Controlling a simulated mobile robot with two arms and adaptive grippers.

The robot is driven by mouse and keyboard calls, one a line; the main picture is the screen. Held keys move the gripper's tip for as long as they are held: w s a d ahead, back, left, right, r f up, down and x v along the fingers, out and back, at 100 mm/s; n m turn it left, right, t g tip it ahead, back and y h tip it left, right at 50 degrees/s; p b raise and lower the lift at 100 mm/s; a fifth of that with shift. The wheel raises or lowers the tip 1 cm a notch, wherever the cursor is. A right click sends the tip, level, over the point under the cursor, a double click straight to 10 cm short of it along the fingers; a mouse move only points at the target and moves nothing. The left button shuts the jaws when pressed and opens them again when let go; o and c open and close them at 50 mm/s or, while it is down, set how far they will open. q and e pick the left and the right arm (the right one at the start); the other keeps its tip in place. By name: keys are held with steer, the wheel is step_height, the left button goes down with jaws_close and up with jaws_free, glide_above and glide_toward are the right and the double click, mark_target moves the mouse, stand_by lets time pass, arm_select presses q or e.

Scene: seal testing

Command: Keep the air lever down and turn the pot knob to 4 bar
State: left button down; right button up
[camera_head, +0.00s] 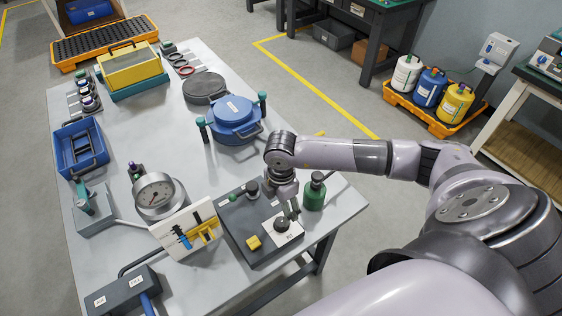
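A dark grey control box (236,226) stands near the table's front right. Its round dark knob (282,224) sits on a white plate with small lettering. My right gripper (291,213) points down right at this knob, its fingers close together beside or over it; I cannot tell whether they touch it. A round pressure gauge (155,191) stands left of the box; its reading is too small to tell. A dark grey block with white labels (112,291) at the front left carries a blue lever (147,304), cut off by the lower picture edge. My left gripper is not in view.
A green bottle (314,193) stands close right of my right gripper. A white board with blue and yellow parts (187,229) leans between gauge and box. A blue lidded pot (235,115), blue tray (70,139) and yellow case (128,68) stand farther back.

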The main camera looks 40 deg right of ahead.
mark_target(281, 222)
steer(key=shift+d+f, duration=0.1)
steer(key=shift+d, duration=0.1)
step_height(281, 222, down, 9)
steer(key=b, duration=0.7)
steer(key=shift+a, duration=0.1)
